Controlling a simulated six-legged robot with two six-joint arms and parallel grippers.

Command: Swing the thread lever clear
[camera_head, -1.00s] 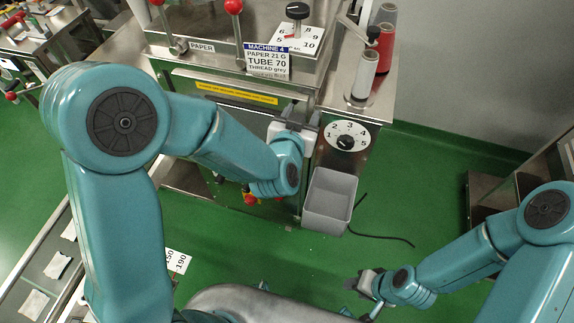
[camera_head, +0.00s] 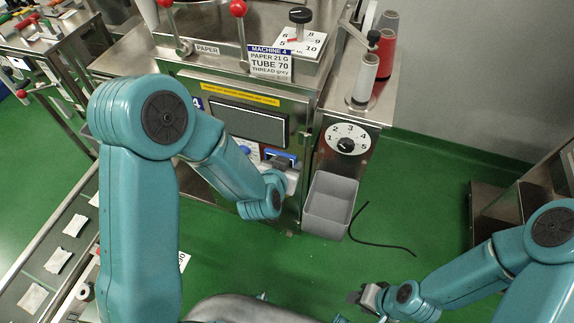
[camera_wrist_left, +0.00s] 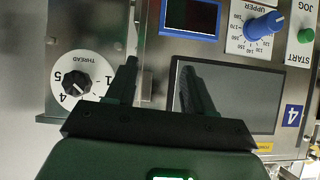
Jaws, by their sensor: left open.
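A lever with a black ball knob (camera_head: 373,34) sits at the top right of machine 4, beside the thread spools. I take it for the thread lever; its pale arm slants over the grey spool's top. My left gripper (camera_head: 282,162) is low at the machine's front, well below the lever, and largely hidden by its own wrist. In the left wrist view its jaws (camera_wrist_left: 157,80) are open and empty, in front of the panel between the thread dial (camera_wrist_left: 72,82) and a dark window (camera_wrist_left: 228,98). My right gripper (camera_head: 366,297) is low at the right, away from the machine.
Grey (camera_head: 365,80) and red (camera_head: 386,52) spools stand close by the lever. A grey bin (camera_head: 329,205) hangs below the thread dial. Two red-knobbed levers (camera_head: 238,9) stand on the machine top. A black cable (camera_head: 375,243) lies on the open green floor.

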